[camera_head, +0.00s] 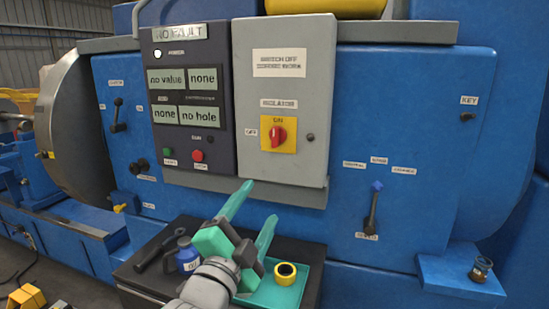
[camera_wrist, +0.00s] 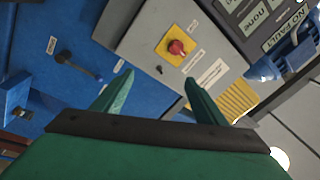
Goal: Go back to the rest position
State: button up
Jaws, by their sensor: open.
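My gripper (camera_head: 248,212) has two green fingers and is open and empty. In the head view it is low in the middle, in front of the blue machine and above the black cabinet top. In the wrist view the open fingers (camera_wrist: 150,92) point toward the machine's grey isolator box (camera_wrist: 150,30). The isolator box also shows in the head view (camera_head: 310,110), with a red knob (camera_head: 277,133) on a yellow plate. The gripper touches nothing that I can see.
Below the arm, the black cabinet top (camera_head: 140,275) bears a teal tray (camera_head: 262,297) with a yellow tape roll (camera_head: 285,273), a blue bottle (camera_head: 188,258) and a dark tool (camera_head: 158,247). A dark control panel (camera_head: 190,100) and a blue-tipped lever (camera_head: 373,208) are on the blue machine (camera_head: 420,100).

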jog(key=s+d+f+n+y, duration=0.1)
jog(key=s+f+n+y, duration=0.3)
jog(key=f, duration=0.7)
jog(key=s+f+n, duration=0.3)
jog(key=f+n, duration=0.3)
jog(key=f, duration=0.4)
jog(key=s+d+f+n+y, duration=0.1)
jog(key=s+f+n+y, duration=0.3)
jog(key=f, duration=0.7)
jog(key=s+d+f+n+g, duration=0.1)
jog(key=s+f+n+g, duration=0.15)
jog(key=s+f, duration=0.95)
jog(key=s+f+h, duration=0.1)
jog(key=s, duration=1.6)
jog(key=shift+d+m+g+h, duration=0.3)
jog(key=shift+m+g+h, duration=0.05)
jog(key=shift+g+h, duration=0.1)
